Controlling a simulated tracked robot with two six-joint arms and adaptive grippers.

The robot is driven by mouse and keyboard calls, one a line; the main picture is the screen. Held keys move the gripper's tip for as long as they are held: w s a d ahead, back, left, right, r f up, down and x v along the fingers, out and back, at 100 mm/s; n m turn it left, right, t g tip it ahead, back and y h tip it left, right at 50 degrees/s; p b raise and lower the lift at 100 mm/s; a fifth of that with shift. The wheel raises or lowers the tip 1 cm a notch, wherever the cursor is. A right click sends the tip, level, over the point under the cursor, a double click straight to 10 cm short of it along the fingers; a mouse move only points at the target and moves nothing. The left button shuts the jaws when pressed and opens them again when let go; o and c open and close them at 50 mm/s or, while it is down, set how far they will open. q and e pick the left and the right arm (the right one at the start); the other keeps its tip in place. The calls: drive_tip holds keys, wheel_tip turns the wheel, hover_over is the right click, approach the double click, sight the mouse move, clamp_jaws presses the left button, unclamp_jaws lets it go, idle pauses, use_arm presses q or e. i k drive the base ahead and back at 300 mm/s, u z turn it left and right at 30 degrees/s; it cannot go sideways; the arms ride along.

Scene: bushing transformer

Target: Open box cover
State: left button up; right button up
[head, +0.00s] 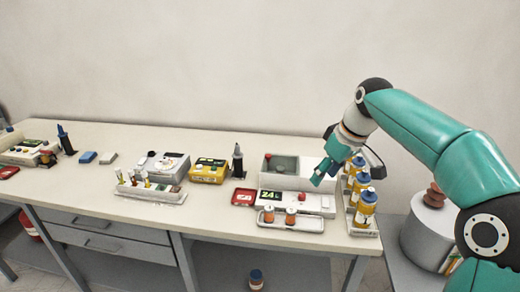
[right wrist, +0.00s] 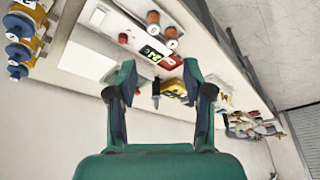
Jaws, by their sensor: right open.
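A white box-shaped device (head: 295,203) stands on the bench, with a dark display reading in green and a red knob. Its rear part has a grey-green cover or recess (head: 284,164); I cannot tell whether it is open or shut. My left gripper is not in view.
A rack of blue-capped yellow bottles (head: 362,230) stands close to the right of the device. A tray with two orange-capped vials (head: 290,222) lies in front. A red box (head: 243,197), yellow box (head: 209,171) and vial rack (head: 150,193) are left. The bench front (head: 80,200) is clear.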

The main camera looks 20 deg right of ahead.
sight(268, 157)
drive_tip(key=i, duration=0.85)
drive_tip(key=z, duration=0.05)
